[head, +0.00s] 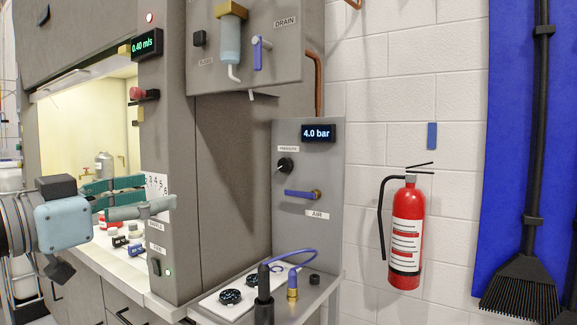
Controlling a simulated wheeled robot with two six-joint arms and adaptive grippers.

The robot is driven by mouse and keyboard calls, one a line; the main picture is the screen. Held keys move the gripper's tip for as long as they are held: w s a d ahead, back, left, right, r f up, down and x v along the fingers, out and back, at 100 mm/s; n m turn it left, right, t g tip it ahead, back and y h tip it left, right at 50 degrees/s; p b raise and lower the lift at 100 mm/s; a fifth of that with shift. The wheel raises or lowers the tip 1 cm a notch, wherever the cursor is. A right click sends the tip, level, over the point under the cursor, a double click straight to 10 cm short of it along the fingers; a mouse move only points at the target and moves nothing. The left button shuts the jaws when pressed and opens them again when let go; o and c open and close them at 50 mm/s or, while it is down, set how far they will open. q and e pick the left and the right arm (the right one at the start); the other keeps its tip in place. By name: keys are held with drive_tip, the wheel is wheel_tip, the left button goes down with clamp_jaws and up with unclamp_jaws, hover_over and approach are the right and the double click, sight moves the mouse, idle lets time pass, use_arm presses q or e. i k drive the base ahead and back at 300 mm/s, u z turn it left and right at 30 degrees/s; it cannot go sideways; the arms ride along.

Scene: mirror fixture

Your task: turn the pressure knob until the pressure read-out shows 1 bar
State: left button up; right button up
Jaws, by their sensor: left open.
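The pressure knob (285,165) is a small black round knob with a light mark, on the grey panel (332,220) right of the cabinet. The pressure read-out (318,133) above it shows 4.0 bar. A blue lever (301,194) sits below the knob, over an AIR label. My left gripper (150,192) is at the left with its green-grey fingers apart and nothing between them. It is in front of the fume hood's opening and post, well left of the knob and not touching it. My right gripper is not in view.
A worktop (330,283) below the panel holds black round fittings and a blue hose (290,257). An upper panel (285,62) with a blue drain lever (258,52) juts out above. A red fire extinguisher (406,235) hangs on the wall at right.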

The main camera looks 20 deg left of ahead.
sight(286, 165)
drive_tip(key=i, duration=1)
drive_tip(key=u, duration=0.05)
